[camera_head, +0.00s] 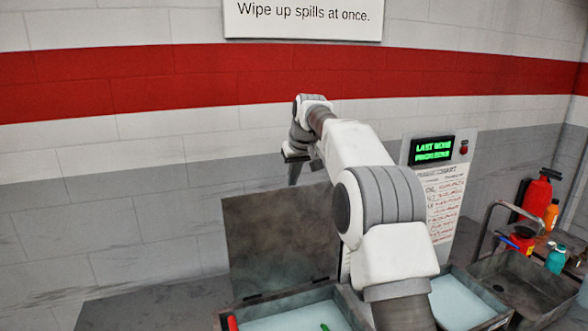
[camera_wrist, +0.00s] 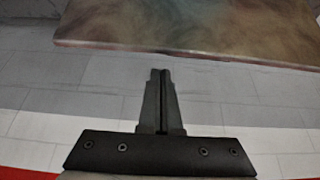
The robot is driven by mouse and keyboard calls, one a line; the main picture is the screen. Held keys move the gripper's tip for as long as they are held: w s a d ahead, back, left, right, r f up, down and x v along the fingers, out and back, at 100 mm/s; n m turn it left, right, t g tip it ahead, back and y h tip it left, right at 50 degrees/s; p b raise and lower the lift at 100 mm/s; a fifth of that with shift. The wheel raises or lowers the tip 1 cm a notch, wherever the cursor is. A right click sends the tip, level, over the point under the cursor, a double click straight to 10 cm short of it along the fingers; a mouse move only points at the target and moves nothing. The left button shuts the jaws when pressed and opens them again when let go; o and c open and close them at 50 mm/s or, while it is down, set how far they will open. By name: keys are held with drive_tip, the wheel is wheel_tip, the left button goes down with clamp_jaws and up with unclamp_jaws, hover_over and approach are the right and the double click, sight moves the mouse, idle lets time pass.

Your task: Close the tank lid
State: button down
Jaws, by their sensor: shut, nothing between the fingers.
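The tank lid (camera_head: 280,240) is a mottled brown-grey plate standing upright, open, at the rear edge of the left tank (camera_head: 222,322). That tank holds pale blue liquid. The lid also shows at the top of the wrist view (camera_wrist: 200,30), with one edge facing the fingers. My gripper (camera_head: 293,180) is above the lid's upper edge in the head view, pointing down. Its fingers are together and empty in the wrist view (camera_wrist: 161,75), with a gap in the picture between the tips and the lid. My arm covers the lid's right part.
A second tank (camera_head: 498,322) with pale blue liquid stands to the right. Behind it is a panel (camera_head: 446,200) with a green display. A sink (camera_head: 525,285), a red extinguisher (camera_head: 538,195) and bottles are at far right. The brick wall (camera_head: 150,230) rises close behind the lid.

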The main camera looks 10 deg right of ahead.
drive_tip(key=s, duration=0.3)
drive_tip(key=shift+s+d+r, duration=0.1)
drive_tip(key=shift+d+r, duration=0.2)
drive_tip(key=shift+d, duration=0.1)
drive_tip(key=shift+s+f+b, duration=0.1)
drive_tip(key=shift+b, duration=0.4)
